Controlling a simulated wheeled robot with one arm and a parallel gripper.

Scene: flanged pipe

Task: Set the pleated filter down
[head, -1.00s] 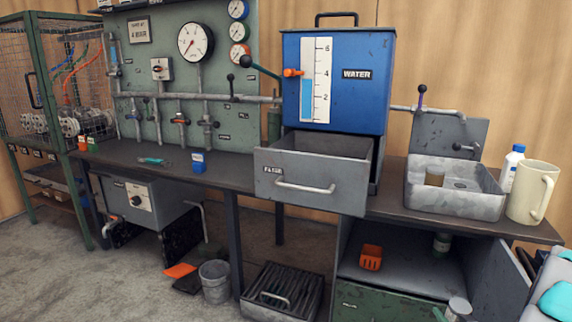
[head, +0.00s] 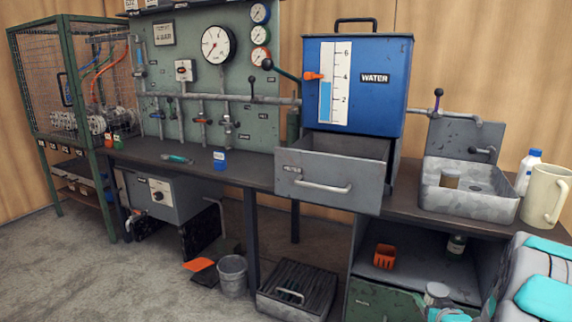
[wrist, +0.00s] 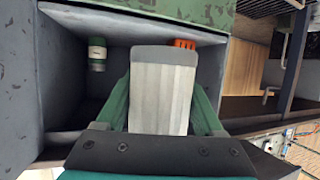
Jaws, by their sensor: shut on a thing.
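The pleated filter (wrist: 162,90) is pale grey with lengthwise pleats and a smooth grey end cap. My gripper (wrist: 163,112) is shut on it, with a green finger along each side. In the wrist view the filter's far end points into the open grey cupboard (wrist: 140,25). In the head view the filter's pale round end (head: 437,291) shows at the lower right, in front of the cupboard. The lower part of the filter is hidden by my gripper, and I cannot tell whether it touches anything.
Inside the cupboard stand an orange holder (head: 384,256) and a green-banded jar (head: 456,245). Above it, a grey drawer (head: 330,182) is pulled out. A grey metal basin (head: 470,205) and a cream mug (head: 545,195) stand on the bench. A ribbed black crate (head: 297,290) is on the floor.

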